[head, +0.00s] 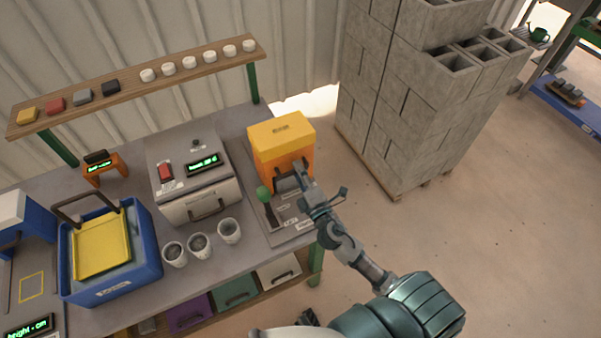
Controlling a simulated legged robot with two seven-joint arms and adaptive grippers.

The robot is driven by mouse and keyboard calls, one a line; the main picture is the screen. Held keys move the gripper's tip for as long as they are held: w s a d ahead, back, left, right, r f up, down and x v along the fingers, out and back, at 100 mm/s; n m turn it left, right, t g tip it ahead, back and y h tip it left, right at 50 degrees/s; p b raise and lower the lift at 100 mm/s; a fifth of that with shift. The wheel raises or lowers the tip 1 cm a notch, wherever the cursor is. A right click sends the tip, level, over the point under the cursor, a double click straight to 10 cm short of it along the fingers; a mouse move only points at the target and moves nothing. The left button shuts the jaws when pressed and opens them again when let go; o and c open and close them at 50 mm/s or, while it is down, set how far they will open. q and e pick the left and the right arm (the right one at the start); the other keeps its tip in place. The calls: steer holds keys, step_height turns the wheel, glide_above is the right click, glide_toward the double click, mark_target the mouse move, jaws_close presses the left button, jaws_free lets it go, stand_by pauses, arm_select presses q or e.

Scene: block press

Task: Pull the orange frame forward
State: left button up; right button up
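The orange frame (270,172) is a tall box-like body with a yellow block (281,134) on top, at the right end of the workbench. A dark handle shows on its front. My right gripper (299,178) is at this handle, partly covering it. Its fingers are small and overlap the handle, so I cannot tell whether they are open or shut, or touching it. A lever with a green knob (263,193) stands on the grey base plate (290,236) just left of my gripper.
Left of the frame stand a grey machine (205,208) with a green display and several white cups (199,246). A blue bin (143,262) with a yellow tray is further left. Concrete blocks (408,100) are stacked behind right.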

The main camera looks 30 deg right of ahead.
arm_select(q)
steer(key=shift+w+a, duration=0.15)
steer(key=shift+w, duration=0.1)
arm_select(e)
steer(key=s+f, duration=0.2)
steer(key=s, duration=1)
steer(key=shift+a, duration=0.3)
arm_select(q)
steer(key=shift+a+f, duration=0.1)
steer(key=shift+a, duration=0.05)
arm_select(e)
steer(key=shift+a+f, duration=0.1)
steer(key=shift+a, duration=0.05)
